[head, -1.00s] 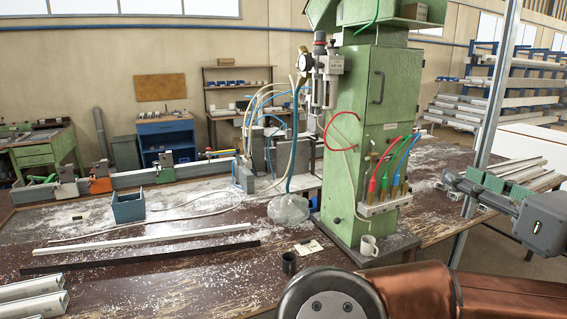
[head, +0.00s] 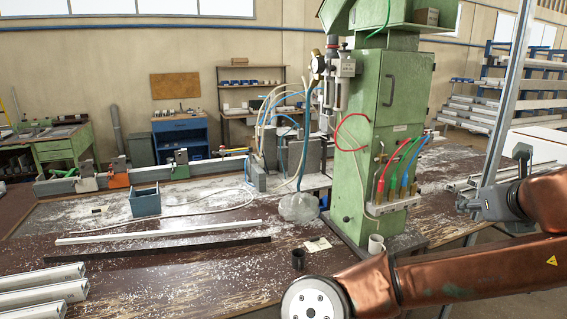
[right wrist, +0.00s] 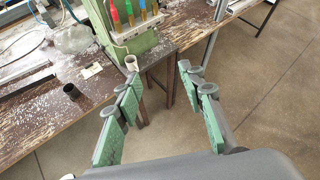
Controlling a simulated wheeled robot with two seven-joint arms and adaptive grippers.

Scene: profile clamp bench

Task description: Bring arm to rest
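My right arm (head: 455,279), copper coloured, crosses the lower right of the head view. Its gripper (head: 468,203) is at the right, beyond the bench edge and right of the green machine, partly hard to make out there. In the right wrist view the gripper (right wrist: 160,82) is open. Its two green-padded fingers stand well apart with nothing between them, above the floor in front of the bench. My left gripper is not in view.
The green press column (head: 377,150) stands on the bench (head: 215,285). A white mug (head: 376,244) and a dark cup (head: 298,259) stand near its front edge. Pale profiles (head: 42,297) lie at the lower left. A metal post (head: 508,95) rises behind my right gripper. The floor (right wrist: 260,110) is clear.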

